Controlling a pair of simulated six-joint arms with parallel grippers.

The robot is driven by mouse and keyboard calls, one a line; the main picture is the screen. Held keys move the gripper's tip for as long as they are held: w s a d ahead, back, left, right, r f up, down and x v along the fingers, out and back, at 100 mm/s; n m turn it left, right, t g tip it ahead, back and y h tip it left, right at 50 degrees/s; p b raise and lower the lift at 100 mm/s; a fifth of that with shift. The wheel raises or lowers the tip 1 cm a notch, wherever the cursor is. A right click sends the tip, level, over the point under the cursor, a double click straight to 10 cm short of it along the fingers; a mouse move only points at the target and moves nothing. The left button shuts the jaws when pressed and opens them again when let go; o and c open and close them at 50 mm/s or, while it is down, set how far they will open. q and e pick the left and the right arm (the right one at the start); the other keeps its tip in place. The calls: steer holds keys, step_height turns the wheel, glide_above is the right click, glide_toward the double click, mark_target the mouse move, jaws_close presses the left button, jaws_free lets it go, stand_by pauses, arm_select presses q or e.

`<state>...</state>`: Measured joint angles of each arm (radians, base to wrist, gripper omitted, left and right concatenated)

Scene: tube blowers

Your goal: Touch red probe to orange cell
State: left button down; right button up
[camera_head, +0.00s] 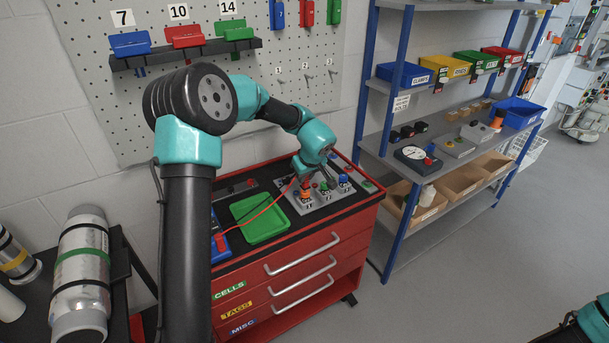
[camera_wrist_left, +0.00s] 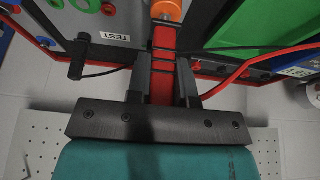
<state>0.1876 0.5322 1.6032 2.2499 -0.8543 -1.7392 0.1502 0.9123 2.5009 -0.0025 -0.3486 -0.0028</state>
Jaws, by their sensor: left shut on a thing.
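My left gripper (camera_head: 304,182) is above the grey cell block on top of the red cabinet. In the left wrist view its two fingers (camera_wrist_left: 162,85) are shut on the red probe (camera_wrist_left: 162,70), a slim red bar with a red cable. The orange cell (camera_wrist_left: 166,10) shows at the top edge of that view, right at the probe's far end; I cannot tell whether they touch. In the head view the orange cell (camera_head: 306,197) sits at the left of the block, just below the gripper. My right gripper is out of view.
The grey block (camera_head: 318,203) also holds blue and green pieces. A green tray (camera_head: 260,218) lies to its left, with a red cable across it. A blue shelf rack with bins (camera_head: 404,75) stands to the right. A pegboard wall is behind.

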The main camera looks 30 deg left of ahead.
arm_select(q)
steer(key=shift+r, duration=0.1)
stand_by(0.3)
steer(key=shift+r, duration=2.4)
